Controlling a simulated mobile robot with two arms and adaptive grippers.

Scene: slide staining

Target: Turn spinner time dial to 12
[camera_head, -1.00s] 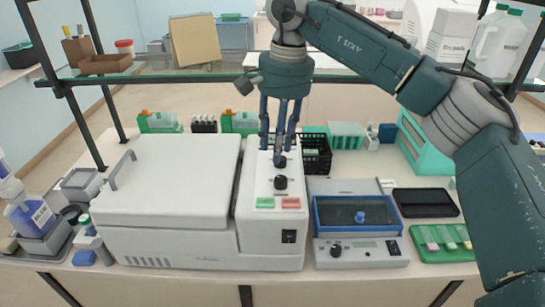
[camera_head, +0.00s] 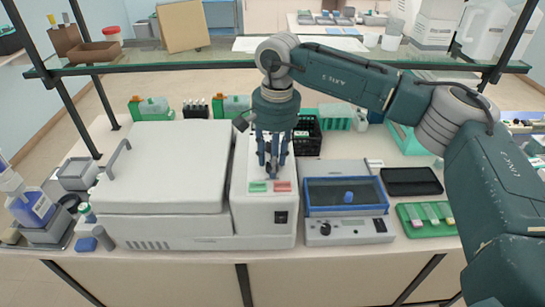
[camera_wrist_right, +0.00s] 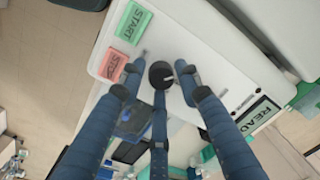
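The spinner is the large white machine (camera_head: 165,165) with a closed lid at the left. Its control panel (camera_head: 240,170) runs along its right side. My right gripper (camera_head: 271,172) points down over the front part of this panel. In the right wrist view a black dial (camera_wrist_right: 160,74) with a pale pointer mark sits between the spread fingers of the gripper (camera_wrist_right: 160,80). The fingers are close around it, with small gaps at the sides. The number it points to is not legible. The head view mostly hides the dials behind the fingers. My left gripper is out of view.
A green START button (camera_wrist_right: 134,22) and a red STOP button (camera_wrist_right: 113,65) lie beside the dial. A READY display (camera_wrist_right: 259,114) is at the panel's other end. A blue-framed device (camera_head: 345,195) stands to the right, a black basket (camera_head: 307,137) behind.

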